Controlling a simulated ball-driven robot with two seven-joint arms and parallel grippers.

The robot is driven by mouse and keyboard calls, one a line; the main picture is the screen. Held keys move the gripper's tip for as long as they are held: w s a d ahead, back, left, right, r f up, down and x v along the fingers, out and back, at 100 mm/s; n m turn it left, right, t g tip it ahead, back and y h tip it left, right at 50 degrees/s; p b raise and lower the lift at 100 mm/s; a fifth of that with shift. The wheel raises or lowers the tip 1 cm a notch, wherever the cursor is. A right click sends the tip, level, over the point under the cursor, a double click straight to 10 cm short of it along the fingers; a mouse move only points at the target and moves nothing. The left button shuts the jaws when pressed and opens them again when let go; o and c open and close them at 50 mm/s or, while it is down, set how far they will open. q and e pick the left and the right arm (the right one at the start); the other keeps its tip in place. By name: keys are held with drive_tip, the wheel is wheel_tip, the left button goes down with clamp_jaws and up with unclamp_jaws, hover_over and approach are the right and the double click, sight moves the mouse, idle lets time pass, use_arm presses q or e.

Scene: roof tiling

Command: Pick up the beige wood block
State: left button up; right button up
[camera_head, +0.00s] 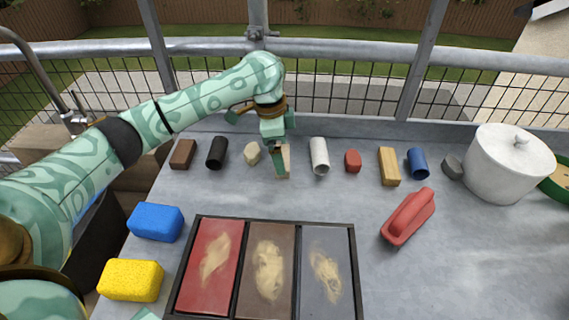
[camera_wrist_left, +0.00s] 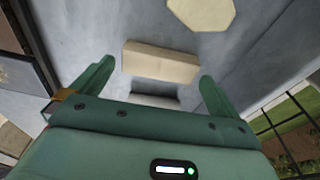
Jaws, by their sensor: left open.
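A beige wood block (camera_head: 286,158) stands in the row of small pieces on the grey table, partly hidden by my left gripper (camera_head: 279,158). In the left wrist view the beige block (camera_wrist_left: 160,62) lies crosswise just ahead of the gap between the fingertips of my left gripper (camera_wrist_left: 157,72). The fingers are open, one towards each end of the block, with a visible gap on both sides. Whether they reach down to the block's height is hard to tell.
A beige faceted piece (camera_head: 252,153) and a pale cylinder (camera_head: 319,156) flank the block. A yellowish wood block (camera_head: 389,166) stands farther right. A three-panel tray (camera_head: 355,270), a red-handled float (camera_head: 408,217) and sponges (camera_head: 155,222) lie nearer. The railing (camera_head: 340,50) runs behind.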

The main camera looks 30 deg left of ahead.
use_arm(q)
drive_tip(key=f, duration=0.1)
drive_tip(key=f+b, duration=0.1)
drive_tip(key=f, duration=0.1)
drive_tip(key=shift+w+d, duration=0.15)
drive_tip(key=shift+w, duration=0.05)
drive_tip(key=shift+s+r, duration=0.1)
drive_tip(key=shift+r, duration=0.2)
drive_tip(key=c, duration=0.7)
